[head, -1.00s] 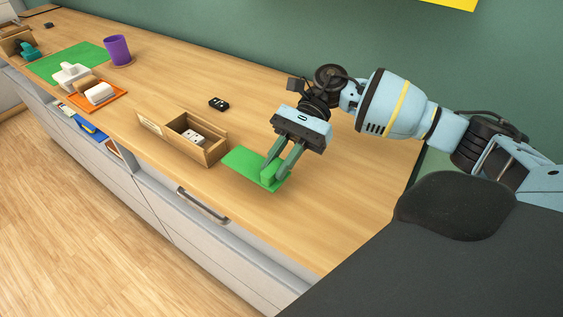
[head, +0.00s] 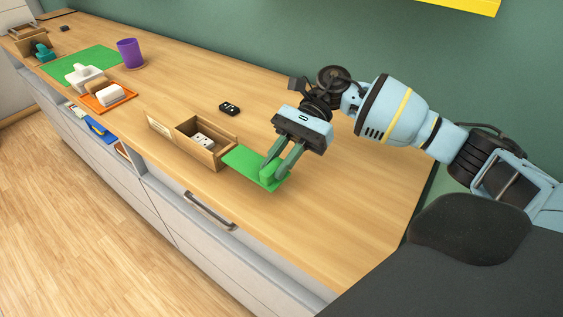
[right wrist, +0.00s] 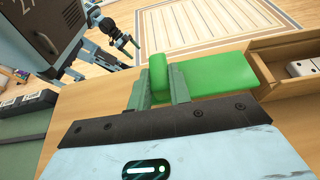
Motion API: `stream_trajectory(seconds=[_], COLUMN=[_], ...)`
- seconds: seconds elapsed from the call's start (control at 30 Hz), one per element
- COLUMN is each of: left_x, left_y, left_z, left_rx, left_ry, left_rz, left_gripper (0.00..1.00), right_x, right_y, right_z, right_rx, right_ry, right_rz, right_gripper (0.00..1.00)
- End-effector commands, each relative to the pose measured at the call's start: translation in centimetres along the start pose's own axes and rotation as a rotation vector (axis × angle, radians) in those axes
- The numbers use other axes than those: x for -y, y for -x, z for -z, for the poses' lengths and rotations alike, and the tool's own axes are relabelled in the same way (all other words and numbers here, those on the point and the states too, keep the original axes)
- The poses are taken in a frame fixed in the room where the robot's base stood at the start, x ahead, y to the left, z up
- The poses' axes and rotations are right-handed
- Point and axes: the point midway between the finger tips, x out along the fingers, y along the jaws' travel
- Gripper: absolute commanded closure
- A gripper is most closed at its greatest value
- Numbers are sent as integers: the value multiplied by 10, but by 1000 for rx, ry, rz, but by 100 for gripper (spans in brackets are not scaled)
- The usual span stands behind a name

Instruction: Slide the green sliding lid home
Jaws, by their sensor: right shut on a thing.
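The green sliding lid (head: 243,160) is a flat plate with a raised green block grip (head: 268,171). My right gripper (head: 271,167) is shut on that block, with one finger on each side. The lid lies level at the right end of the wooden box (head: 214,161), its left end meeting the box's end. In the right wrist view the lid (right wrist: 218,78) reaches the box's end (right wrist: 285,52); whether it is in the grooves I cannot tell. The box is open on top, with white domino tiles (head: 203,141) inside. My left gripper (right wrist: 120,38) seems to show small and far off there.
Farther left are an orange tray (head: 119,101) with a white block, a green mat (head: 62,68) and a purple cup (head: 130,53). The counter's front edge runs close before the box. The counter right of the lid is clear.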

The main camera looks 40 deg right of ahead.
Motion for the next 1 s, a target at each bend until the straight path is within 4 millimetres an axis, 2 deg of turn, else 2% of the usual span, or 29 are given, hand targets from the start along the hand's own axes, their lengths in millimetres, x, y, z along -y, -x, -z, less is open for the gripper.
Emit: stream_trajectory(seconds=[1.0], left_x=[2], left_y=[-11], left_z=[-6], left_rx=[3], left_ry=[-1], left_rz=[-1], left_gripper=[24], right_x=[27], right_y=[0], right_z=[1], right_rx=[1], right_ry=[0], right_rz=[0], right_gripper=[100])
